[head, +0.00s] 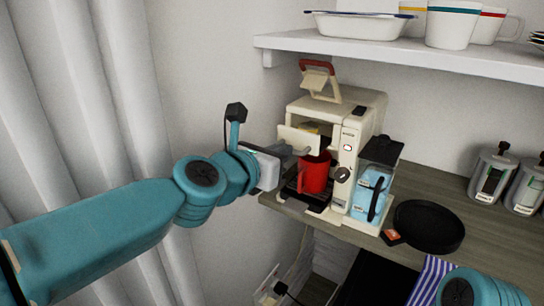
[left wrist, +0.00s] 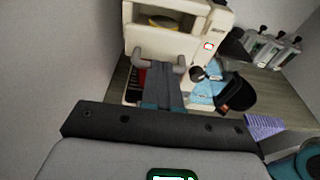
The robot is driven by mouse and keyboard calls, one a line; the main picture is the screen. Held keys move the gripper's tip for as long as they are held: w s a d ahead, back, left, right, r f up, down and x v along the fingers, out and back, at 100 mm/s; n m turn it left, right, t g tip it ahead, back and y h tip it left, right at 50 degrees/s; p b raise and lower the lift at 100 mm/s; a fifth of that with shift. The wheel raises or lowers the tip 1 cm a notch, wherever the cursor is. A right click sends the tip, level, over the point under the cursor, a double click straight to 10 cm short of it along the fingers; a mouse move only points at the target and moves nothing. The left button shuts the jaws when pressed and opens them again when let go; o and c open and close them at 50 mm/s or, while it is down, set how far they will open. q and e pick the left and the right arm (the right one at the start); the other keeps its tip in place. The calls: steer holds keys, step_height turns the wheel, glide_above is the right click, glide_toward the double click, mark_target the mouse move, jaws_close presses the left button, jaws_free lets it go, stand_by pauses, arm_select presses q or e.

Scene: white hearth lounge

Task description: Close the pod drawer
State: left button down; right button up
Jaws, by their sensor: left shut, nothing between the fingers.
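The cream coffee machine (head: 348,125) stands on the wooden counter. Its pod drawer (head: 298,137) is pulled out, its front panel standing clear of the machine body. In the left wrist view the drawer front (left wrist: 150,42) is at the top, with a yellow item visible in the opening behind it. A grey handle (left wrist: 178,49) sticks out from the drawer front. My left gripper (head: 287,149) is shut and empty, its tips at the drawer front by the handle. I cannot tell whether they touch. My right gripper is out of view; only part of that arm shows.
A red mug (head: 314,173) stands on the machine's drip tray just below the drawer. The machine's top lever (head: 318,80) is raised. A blue container (head: 371,192) and a black round tray (head: 430,226) are to the right. A white shelf (head: 400,55) hangs above.

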mark_target(296, 139)
arm_select(q)
steer(key=x, duration=0.2)
steer(key=p+x, duration=0.1)
steer(key=r+x, duration=0.1)
steer(key=x, duration=0.1)
steer(key=shift+w+d+p, duration=0.25)
steer(key=shift+w+p, duration=0.05)
steer(key=shift+w, duration=0.1)
steer(key=shift+w+r, duration=0.1)
steer(key=shift+r, duration=0.1)
